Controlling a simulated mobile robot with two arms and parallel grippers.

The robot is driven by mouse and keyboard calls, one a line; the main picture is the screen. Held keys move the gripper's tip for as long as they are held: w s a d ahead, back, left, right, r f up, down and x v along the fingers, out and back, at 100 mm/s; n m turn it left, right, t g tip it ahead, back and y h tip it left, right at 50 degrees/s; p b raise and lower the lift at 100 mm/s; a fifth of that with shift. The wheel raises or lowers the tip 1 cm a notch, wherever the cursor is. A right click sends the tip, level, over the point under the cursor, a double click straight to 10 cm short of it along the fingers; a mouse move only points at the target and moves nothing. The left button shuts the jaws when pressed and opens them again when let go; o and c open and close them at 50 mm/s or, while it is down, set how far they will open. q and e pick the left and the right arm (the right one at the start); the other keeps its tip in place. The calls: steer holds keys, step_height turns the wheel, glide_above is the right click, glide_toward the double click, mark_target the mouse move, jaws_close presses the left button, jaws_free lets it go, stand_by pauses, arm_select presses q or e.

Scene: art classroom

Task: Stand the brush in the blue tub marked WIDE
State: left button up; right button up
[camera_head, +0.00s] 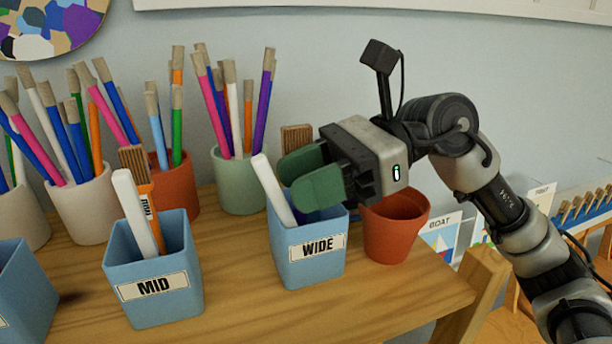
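The blue tub marked WIDE (300,269) stands upright on the wooden shelf. A white-handled item (271,188) leans in it, with its top toward the left. The brown bristles of a brush (297,138) point up just beyond my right gripper's far green finger; the rest of this brush is hidden. My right gripper (308,176) is over the tub's mouth, its two green fingers apart. The far finger covers the view below the bristles, and I see nothing clamped between the fingers. My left gripper is not in view.
A blue tub marked MID (183,297) stands to the left, holding a brush and a white item. An empty-looking terracotta pot (397,234) stands close right of WIDE. Pots of brushes, including a pale green pot (237,190), line the back. The shelf (425,291) ends at right.

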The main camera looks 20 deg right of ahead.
steer(key=shift+o, duration=0.2)
steer(key=shift+d, duration=0.1)
steer(key=b+v, duration=0.3)
steer(key=v, duration=0.7)
steer(key=shift+d, duration=0.3)
steer(key=shift+r, duration=0.1)
stand_by(0.4)
